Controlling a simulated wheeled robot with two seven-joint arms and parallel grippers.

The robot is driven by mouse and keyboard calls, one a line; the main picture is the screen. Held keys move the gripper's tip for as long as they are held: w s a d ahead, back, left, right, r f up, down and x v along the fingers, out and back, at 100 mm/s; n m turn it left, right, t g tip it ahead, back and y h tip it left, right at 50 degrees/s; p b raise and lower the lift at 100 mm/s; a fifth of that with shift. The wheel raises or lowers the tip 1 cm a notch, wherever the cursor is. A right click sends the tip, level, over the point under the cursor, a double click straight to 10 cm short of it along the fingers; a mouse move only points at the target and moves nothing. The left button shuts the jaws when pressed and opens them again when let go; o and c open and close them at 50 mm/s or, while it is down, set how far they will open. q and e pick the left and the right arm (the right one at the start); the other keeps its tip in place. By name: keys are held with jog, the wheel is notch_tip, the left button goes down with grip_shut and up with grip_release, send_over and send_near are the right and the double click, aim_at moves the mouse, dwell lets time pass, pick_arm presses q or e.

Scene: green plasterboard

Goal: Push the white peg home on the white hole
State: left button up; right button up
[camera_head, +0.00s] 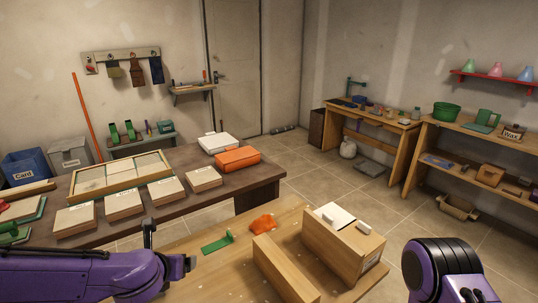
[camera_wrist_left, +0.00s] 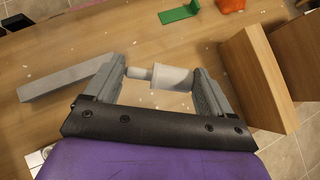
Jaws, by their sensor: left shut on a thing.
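The white peg (camera_wrist_left: 172,77) lies sideways between the fingers of my left gripper (camera_wrist_left: 158,84) in the left wrist view. It has a narrow end at left and a wider body at right. My left gripper (camera_head: 170,250) is shut on it above the wooden bench; the peg is not clear in the head view. A wooden box (camera_head: 335,248) on the bench carries a white plate (camera_head: 335,215) and a small white block (camera_head: 364,226) on top. I cannot make out which of these, if any, has the white hole. My right gripper is not in view.
A wooden plank (camera_head: 285,268) stands beside the box and shows right of my gripper in the wrist view (camera_wrist_left: 258,80). A grey bar (camera_wrist_left: 68,78) lies at left there. A green piece (camera_head: 217,243) and an orange piece (camera_head: 263,222) lie near the bench's far edge.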

pick_arm(q)
jog(key=d, duration=0.2)
jog(key=w+d+b, duration=0.1)
jog(key=shift+d+m, duration=0.35)
jog(key=shift+m, duration=0.05)
jog(key=shift+s+f+h+b, duration=0.1)
jog(key=shift+f+h+b, duration=0.05)
jog(key=shift+h+b, duration=0.15)
jog(key=shift+a, duration=0.15)
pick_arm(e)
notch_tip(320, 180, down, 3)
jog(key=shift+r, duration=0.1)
